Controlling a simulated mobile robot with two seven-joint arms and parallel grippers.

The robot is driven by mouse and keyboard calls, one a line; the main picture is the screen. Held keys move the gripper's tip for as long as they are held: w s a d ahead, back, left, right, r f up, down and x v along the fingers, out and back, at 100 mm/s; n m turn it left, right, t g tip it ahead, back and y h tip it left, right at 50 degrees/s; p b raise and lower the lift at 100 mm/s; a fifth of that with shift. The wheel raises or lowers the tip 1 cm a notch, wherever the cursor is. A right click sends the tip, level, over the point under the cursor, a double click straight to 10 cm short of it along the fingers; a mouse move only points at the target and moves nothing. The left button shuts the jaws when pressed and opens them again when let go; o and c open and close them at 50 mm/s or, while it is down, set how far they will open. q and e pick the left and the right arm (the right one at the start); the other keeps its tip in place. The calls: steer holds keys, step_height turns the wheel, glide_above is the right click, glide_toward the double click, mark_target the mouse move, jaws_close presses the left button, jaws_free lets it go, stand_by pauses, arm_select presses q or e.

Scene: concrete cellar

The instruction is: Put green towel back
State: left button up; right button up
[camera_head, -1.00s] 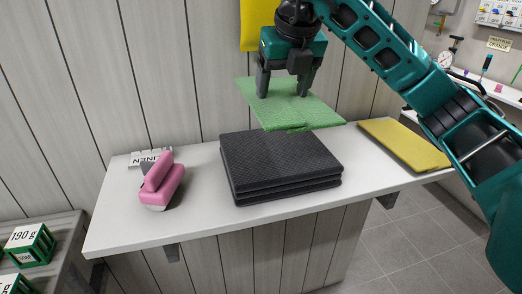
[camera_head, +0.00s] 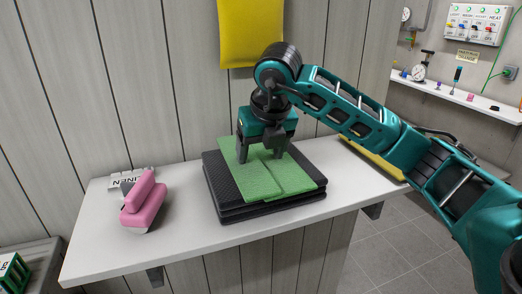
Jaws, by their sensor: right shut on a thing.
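The green towel (camera_head: 262,183) lies over the top of a stack of dark grey folded towels (camera_head: 222,191) on the white shelf. It looks flat, with a visible fold or overlap line across it. My right gripper (camera_head: 260,158) points down at the towel's back part and is shut on it. The gripper hides part of the towel's rear edge. My left gripper is not in view.
A pink handled tool (camera_head: 143,205) and a linen sign (camera_head: 128,181) stand on the left of the shelf (camera_head: 110,247). A yellow towel (camera_head: 376,160) lies at the right, partly behind my arm. A yellow cloth (camera_head: 251,32) hangs on the wall.

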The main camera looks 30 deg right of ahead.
steer(key=o, duration=1.1)
steer(key=shift+r, duration=0.25)
steer(key=p+v, duration=0.2)
steer(key=v, duration=0.9)
steer(key=shift+s+a+r, duration=0.1)
steer(key=shift+s+r, duration=0.2)
